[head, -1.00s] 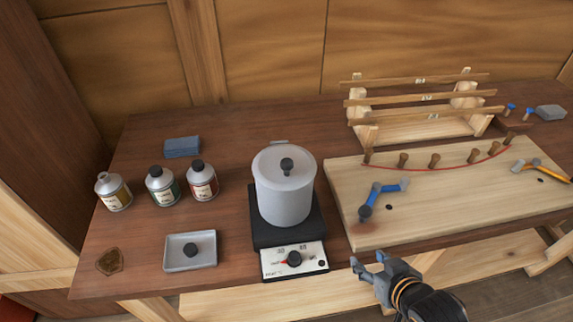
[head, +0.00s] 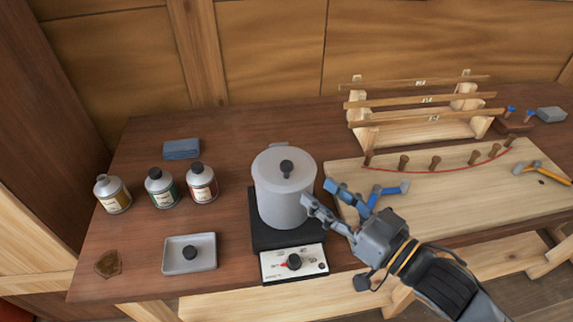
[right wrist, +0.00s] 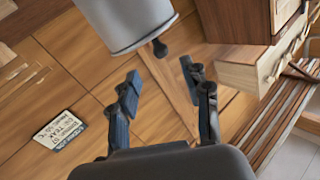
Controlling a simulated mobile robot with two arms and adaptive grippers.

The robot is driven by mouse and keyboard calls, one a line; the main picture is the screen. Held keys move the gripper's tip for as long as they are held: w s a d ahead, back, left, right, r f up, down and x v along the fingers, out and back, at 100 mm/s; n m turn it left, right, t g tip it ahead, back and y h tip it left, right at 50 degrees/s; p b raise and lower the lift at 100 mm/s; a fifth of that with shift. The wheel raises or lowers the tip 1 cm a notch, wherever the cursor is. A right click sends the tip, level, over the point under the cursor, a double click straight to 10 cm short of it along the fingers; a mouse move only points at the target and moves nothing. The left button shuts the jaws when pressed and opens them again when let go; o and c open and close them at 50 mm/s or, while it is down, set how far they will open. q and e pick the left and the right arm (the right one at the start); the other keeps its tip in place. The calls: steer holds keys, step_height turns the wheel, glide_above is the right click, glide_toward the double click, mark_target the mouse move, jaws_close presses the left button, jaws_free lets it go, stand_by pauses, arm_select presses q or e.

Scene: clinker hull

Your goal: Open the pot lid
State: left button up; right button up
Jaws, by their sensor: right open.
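The grey pot (head: 284,208) stands upright on a black hot plate (head: 262,237). Its flat grey lid (head: 268,166) is on top, with a black knob (head: 286,168) in the middle. My right gripper (head: 319,194) is open and empty, at the pot's right side, its fingers pointing toward it. I cannot tell whether a finger touches the wall. In the right wrist view the pot (right wrist: 125,22) appears at the top, and the black knob (right wrist: 160,49) lies just beyond my open fingertips (right wrist: 158,72). My left gripper is not in view.
Three bottles (head: 160,188), a blue cloth (head: 181,149) and a grey tray (head: 176,262) stand left of the pot.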

mark_target(292, 171)
steer(key=p+x, duration=0.2)
steer(key=x, duration=0.8)
jaws_close()
